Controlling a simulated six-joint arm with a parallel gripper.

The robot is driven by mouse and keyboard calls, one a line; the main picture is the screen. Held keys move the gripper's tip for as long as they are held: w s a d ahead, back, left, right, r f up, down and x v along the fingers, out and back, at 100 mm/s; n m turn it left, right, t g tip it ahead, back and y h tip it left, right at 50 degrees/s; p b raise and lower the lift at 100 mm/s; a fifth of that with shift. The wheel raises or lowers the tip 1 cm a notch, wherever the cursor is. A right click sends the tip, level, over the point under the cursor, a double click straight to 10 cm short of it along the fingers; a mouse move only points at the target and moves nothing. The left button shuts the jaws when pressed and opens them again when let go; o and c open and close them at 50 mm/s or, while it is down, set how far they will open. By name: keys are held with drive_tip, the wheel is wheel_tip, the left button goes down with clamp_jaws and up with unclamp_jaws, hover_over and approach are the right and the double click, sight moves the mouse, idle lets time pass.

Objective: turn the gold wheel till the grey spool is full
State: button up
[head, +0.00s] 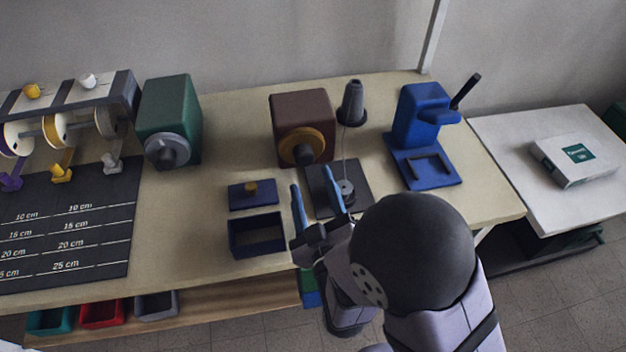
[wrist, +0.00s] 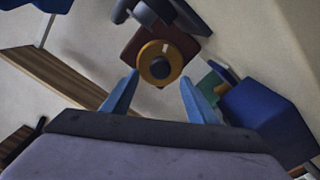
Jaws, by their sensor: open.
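The gold wheel (head: 318,139) has a dark hub and sits on the front of a brown box (head: 288,103). In the wrist view the gold wheel (wrist: 145,60) faces me, with a pale mark near its upper right. My gripper (head: 311,178) is open and empty, its two blue fingers in front of the wheel. In the wrist view the gripper (wrist: 159,77) has its fingertips on either side of the wheel's lower part, seemingly apart from it. A small grey spool (head: 346,187) stands on a dark plate (head: 358,174), partly behind my gripper. How full it is cannot be told.
A thread runs down from a dark grey cone (head: 352,106) towards the spool. A blue press (head: 419,120) stands right, a green box with a grey wheel (head: 169,105) left. A blue open tray (head: 233,246) and its lid (head: 239,201) lie left of my gripper.

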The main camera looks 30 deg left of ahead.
drive_tip(key=shift+s+d, duration=0.1)
drive_tip(key=shift+d, duration=0.05)
drive_tip(key=shift+s, duration=0.1)
idle(0.3)
drive_tip(key=shift+s+a+r, duration=0.1)
drive_tip(key=shift+s+a, duration=0.2)
drive_tip(key=s+a+r+y, duration=0.2)
drive_tip(key=s+a+r, duration=0.3)
drive_tip(key=r, duration=0.5)
drive_tip(key=w+d+m+t+h, duration=0.1)
drive_tip(key=w+m+t+h, duration=0.1)
drive_tip(key=w+m+h, duration=0.15)
drive_tip(key=n+g+h, duration=0.2)
drive_tip(key=n+h, duration=0.1)
drive_tip(key=h, duration=0.1)
approach(303, 160)
drive_tip(key=x, duration=0.2)
drive_tip(key=shift+w+a+f+n+p, duration=0.15)
drive_tip(key=shift+f+n+p, duration=0.1)
drive_tip(key=shift+n+p, duration=0.15)
drive_tip(key=shift+x, duration=3.55)
